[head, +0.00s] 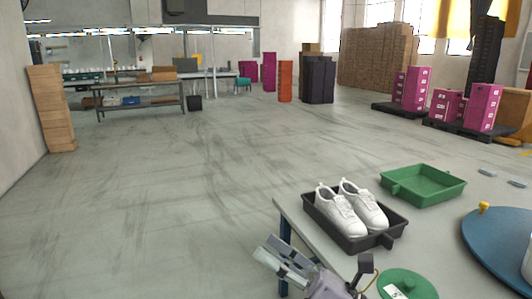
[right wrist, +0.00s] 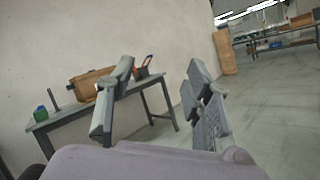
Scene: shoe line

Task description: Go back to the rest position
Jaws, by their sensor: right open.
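My right gripper (head: 287,262) is at the bottom middle of the head view, in front of the near left edge of the table (head: 296,221). In the right wrist view my right gripper (right wrist: 155,108) has its two fingers wide apart with nothing between them. It holds nothing and points out over the floor and toward a wall. My left gripper is not in the head view.
A dark tray (head: 395,233) with two white shoes (head: 352,208) stands on the table, beside an empty green tray (head: 423,187). A green disc (head: 408,283) and blue round plate (head: 500,245) are near. A workbench (right wrist: 75,118) stands along the wall. Open floor (head: 180,180) lies left.

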